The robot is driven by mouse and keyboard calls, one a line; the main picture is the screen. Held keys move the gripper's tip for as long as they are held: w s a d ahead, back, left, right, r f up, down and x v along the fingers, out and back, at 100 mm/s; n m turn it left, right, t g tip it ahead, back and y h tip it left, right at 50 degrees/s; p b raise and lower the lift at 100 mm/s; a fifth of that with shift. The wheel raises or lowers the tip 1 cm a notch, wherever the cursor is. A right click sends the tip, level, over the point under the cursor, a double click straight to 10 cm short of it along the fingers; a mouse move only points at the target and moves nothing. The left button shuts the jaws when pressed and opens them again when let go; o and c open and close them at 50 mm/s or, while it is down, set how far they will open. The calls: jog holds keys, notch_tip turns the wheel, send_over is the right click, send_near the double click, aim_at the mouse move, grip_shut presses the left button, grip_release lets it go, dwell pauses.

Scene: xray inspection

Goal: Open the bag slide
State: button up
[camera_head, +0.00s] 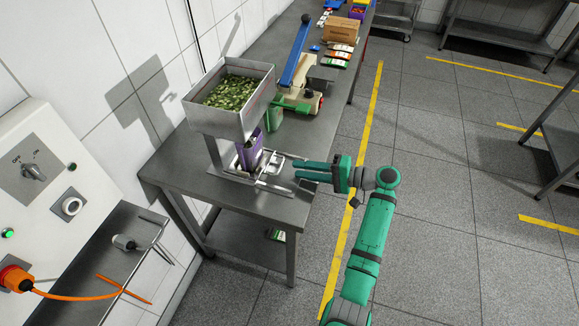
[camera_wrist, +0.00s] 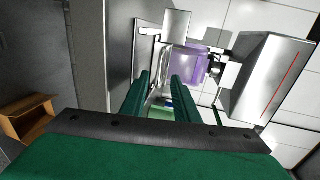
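A purple bag (camera_head: 250,150) stands upright in a shiny metal holder (camera_head: 275,185) under the hopper; I take this holder to be the bag slide. In the wrist view the purple bag (camera_wrist: 188,63) is beyond my fingertips, beside bright metal parts (camera_wrist: 176,27). My gripper (camera_head: 297,169) is just right of the holder, over the table's right edge, pointing left. In the wrist view my gripper (camera_wrist: 161,84) has its two green fingers apart, with a gap between them. I cannot tell whether any slide part lies between the fingers, or how far the slide is open.
A metal hopper (camera_head: 235,112) of green pieces overhangs the bag; it also shows in the wrist view (camera_wrist: 262,80). Behind it are a machine with a blue lever (camera_head: 296,50) and a cardboard box (camera_head: 341,31). A control panel (camera_head: 40,170) is at left.

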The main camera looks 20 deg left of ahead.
aim_at(289, 175)
jog(key=a, duration=0.2)
jog(key=a+f, duration=0.1)
jog(key=a, duration=0.2)
jog(key=shift+w, duration=0.1)
jog(key=shift+c, duration=0.7)
